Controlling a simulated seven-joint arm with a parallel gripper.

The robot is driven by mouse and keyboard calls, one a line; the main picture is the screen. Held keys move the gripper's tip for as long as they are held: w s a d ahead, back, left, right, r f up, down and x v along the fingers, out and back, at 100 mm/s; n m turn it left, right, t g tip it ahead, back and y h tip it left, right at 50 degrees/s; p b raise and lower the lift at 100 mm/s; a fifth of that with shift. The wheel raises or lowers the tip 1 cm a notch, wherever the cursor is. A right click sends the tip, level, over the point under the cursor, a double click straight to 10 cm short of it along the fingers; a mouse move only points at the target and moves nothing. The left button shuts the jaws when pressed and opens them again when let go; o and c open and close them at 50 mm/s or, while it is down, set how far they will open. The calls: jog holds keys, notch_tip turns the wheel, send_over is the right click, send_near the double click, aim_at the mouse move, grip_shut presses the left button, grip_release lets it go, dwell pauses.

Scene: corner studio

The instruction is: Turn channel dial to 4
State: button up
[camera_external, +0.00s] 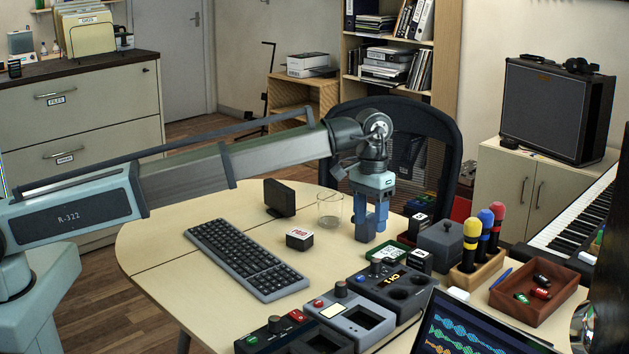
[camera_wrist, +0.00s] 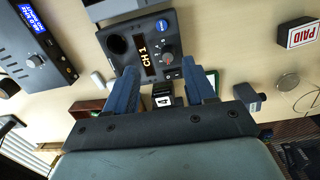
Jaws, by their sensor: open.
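The dark channel unit (camera_external: 408,304) stands on the table, right of the keyboard. It also shows at the top of the wrist view (camera_wrist: 127,35), where its display (camera_wrist: 146,66) reads CH 1. The channel dial (camera_wrist: 168,53) is a small dark round knob on its face, beside the display; it also shows in the external view (camera_external: 375,269). My gripper (camera_external: 371,232) points down over the table behind the unit. Its blue fingers (camera_wrist: 170,76) are apart, with nothing held between them.
A grey unit (camera_external: 345,325) sits beside the channel unit. A keyboard (camera_external: 246,259), PAID stamp block (camera_external: 299,238) and glass (camera_external: 330,209) stand left of my gripper. A block marked 4 (camera_wrist: 164,101) shows between the fingers in the wrist view.

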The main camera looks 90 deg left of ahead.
aim_at(376, 260)
jog(key=shift+n+y, duration=0.3)
jog(key=f, duration=0.4)
jog(key=w+a+f, duration=0.1)
jog(key=f, duration=0.3)
jog(key=w+a+f, duration=0.1)
jog(key=f, duration=0.3)
jog(key=shift+a, duration=0.15)
grip_shut()
